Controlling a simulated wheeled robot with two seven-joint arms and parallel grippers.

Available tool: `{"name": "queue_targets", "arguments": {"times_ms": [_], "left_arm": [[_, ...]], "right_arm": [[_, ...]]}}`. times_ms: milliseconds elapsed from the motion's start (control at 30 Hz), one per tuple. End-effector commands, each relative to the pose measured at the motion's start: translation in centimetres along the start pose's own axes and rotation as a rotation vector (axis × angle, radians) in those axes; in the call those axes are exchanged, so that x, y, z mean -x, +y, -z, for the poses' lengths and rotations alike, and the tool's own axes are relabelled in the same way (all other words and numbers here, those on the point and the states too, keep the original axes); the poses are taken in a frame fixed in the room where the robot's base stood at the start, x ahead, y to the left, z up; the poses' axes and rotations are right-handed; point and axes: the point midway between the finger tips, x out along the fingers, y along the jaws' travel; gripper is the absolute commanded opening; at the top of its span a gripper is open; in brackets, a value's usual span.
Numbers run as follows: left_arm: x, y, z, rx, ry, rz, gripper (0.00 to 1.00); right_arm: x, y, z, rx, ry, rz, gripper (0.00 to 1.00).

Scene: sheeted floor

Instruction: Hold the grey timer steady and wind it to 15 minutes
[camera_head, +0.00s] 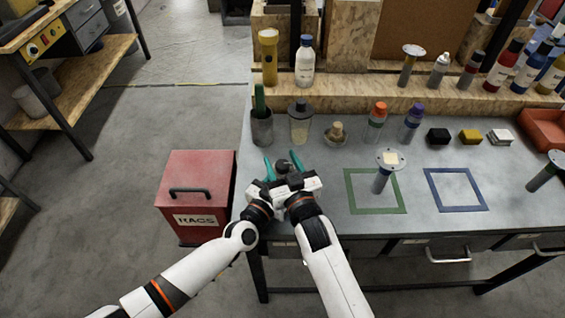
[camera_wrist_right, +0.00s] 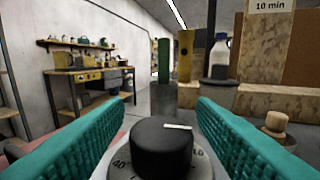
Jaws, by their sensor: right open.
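The grey timer shows in the right wrist view as a grey dial (camera_wrist_right: 118,171) with numbers around a black knob (camera_wrist_right: 160,150). A white mark on the knob points to the right; part of the scale is hidden by the knob. In the head view the dark knob (camera_head: 283,165) shows near the bench's left front, the timer body mostly hidden by my grippers. My right gripper (camera_wrist_right: 161,108) is open, its teal fingers on either side of the knob with gaps. My left gripper (camera_head: 260,189) is close beside the right one at the timer; its fingers cannot be made out.
Two cups (camera_head: 262,128), a small wooden-topped item (camera_head: 336,132) and bottles (camera_head: 376,120) stand behind. A red rags bin (camera_head: 197,185) is left of the bench. A "10 min" sign (camera_wrist_right: 270,6) shows behind.

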Motion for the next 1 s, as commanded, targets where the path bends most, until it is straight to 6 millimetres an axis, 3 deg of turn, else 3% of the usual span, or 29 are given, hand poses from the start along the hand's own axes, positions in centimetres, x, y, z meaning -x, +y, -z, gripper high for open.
{"name": "queue_targets", "arguments": {"times_ms": [233,500,700,1000], "left_arm": [[0.0,0.1,0.1,0.000,0.002,-0.002,0.28],[0.0,0.1,0.1,0.000,0.002,-0.002,0.28],[0.0,0.1,0.1,0.000,0.002,-0.002,0.28],[0.0,0.1,0.1,0.000,0.001,-0.002,0.28]], "right_arm": [[1.9,0.0,0.2,0.000,0.003,0.000,0.51],[7.7,0.0,0.2,-0.001,0.004,0.000,0.51],[10.8,0.0,0.1,-0.001,0.002,0.000,0.51],[12.1,0.0,0.0,0.000,-0.001,0.000,0.51]]}}
